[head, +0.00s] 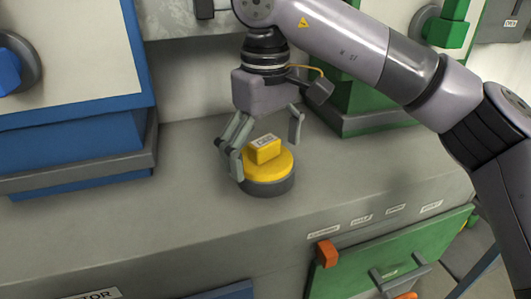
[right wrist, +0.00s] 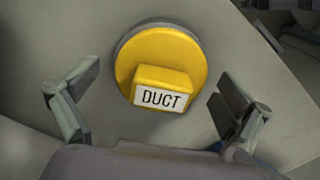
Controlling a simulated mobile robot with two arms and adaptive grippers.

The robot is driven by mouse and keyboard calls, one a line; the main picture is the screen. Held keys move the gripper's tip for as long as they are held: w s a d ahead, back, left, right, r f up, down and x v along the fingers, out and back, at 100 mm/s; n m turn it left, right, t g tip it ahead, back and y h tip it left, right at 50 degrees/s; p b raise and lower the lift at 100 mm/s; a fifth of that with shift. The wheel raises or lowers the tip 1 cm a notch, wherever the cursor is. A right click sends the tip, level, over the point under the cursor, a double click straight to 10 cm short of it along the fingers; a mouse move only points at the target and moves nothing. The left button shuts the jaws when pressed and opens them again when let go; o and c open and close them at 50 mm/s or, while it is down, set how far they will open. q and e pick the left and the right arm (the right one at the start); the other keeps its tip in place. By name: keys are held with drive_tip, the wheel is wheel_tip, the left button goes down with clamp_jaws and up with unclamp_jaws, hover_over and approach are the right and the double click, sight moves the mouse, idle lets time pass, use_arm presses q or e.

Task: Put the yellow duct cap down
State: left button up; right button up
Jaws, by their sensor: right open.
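The yellow duct cap (head: 285,165) is round with a block handle on top and sits on a grey counter top (head: 190,215). A dark grey round base shows under its yellow disc. My right gripper (head: 267,142) is above the cap with fingers spread on either side of the handle. In the right wrist view the open fingers (right wrist: 152,105) stand apart from the handle, with nothing between them touching. My left gripper is not in view.
A blue-framed cabinet (head: 80,140) stands at the left and a green-framed one (head: 350,112) behind at the right. Below the counter's front edge is a green drawer front (head: 345,265) with an orange block (head: 327,253). The counter left of the cap is clear.

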sight(265, 141)
wheel_tip(265, 141, up, 12)
drive_tip(key=shift+f+p, duration=0.1)
drive_tip(key=shift+p, duration=0.2)
idle(0.3)
